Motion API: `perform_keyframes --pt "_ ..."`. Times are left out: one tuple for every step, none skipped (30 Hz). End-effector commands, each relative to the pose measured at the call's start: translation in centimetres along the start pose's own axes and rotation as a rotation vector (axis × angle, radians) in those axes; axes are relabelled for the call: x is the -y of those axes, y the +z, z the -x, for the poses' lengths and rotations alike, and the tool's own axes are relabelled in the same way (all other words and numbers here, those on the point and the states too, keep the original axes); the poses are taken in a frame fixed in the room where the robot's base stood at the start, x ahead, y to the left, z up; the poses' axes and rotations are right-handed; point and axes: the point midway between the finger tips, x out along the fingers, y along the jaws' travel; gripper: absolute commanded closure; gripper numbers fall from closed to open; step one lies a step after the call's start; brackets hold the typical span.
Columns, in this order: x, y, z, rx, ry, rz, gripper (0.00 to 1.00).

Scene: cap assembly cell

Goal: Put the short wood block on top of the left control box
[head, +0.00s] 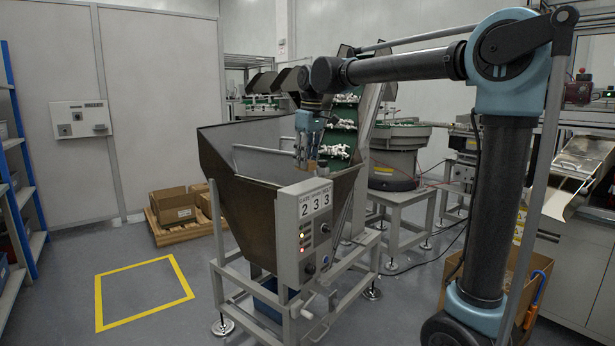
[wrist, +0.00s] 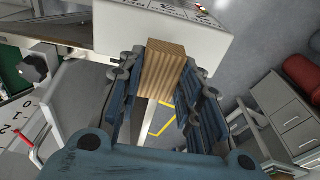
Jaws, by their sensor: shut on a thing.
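My gripper (head: 303,160) points down above the hopper's near right side, behind the grey control box (head: 302,232) that carries the figures 2 3 3. It is shut on the short wood block (head: 312,165). In the wrist view, the block (wrist: 163,72) sits between the two blue finger pads (wrist: 160,90), its striped end grain showing. There the white control box (wrist: 185,27) lies just beyond the block, and the block overlaps its edge in the picture. I cannot tell whether they touch. The box's top is only partly visible in the head view.
The dark metal hopper (head: 228,185) stands on a grey frame under my arm. A green cleated conveyor (head: 342,140) rises behind it. A bowl feeder (head: 392,165) stands to the right. Cardboard boxes (head: 172,207) lie on a pallet at the left. A yellow floor square (head: 140,265) is empty.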

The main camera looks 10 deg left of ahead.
Motion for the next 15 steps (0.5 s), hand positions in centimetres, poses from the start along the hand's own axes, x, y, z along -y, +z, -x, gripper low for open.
perform_keyframes --pt "-0.1 0.1 -0.4 0.0 0.0 -0.002 0.87" --pt "-0.2 0.2 -0.6 0.0 0.0 -0.003 0.87" --pt "-0.2 0.2 -0.7 0.0 0.0 -0.004 0.87" --pt "-0.3 0.3 -0.9 0.0 0.0 -0.004 0.87" --pt "-0.3 0.3 -1.0 0.0 0.0 -0.005 0.87" --pt "-0.3 0.4 -1.3 0.0 0.0 -0.005 0.87" --pt "-0.4 0.4 -1.6 0.0 0.0 -0.005 0.87" --pt "-0.4 0.5 -1.9 0.0 0.001 -0.005 0.87" --pt "-0.4 0.6 -2.5 0.0 0.001 -0.006 0.87" --pt "-0.4 0.6 -2.9 0.0 0.001 -0.006 0.87" --pt "-0.4 0.6 -3.3 0.0 0.001 -0.006 0.87" --pt "-0.4 0.7 -3.9 0.0 0.001 -0.006 0.87" --pt "-0.4 0.8 -4.2 0.0 0.001 -0.006 0.87" --pt "-0.4 0.8 -4.5 0.0 0.001 -0.006 0.87" --pt "-0.4 0.9 -4.8 0.0 0.001 -0.006 0.87"
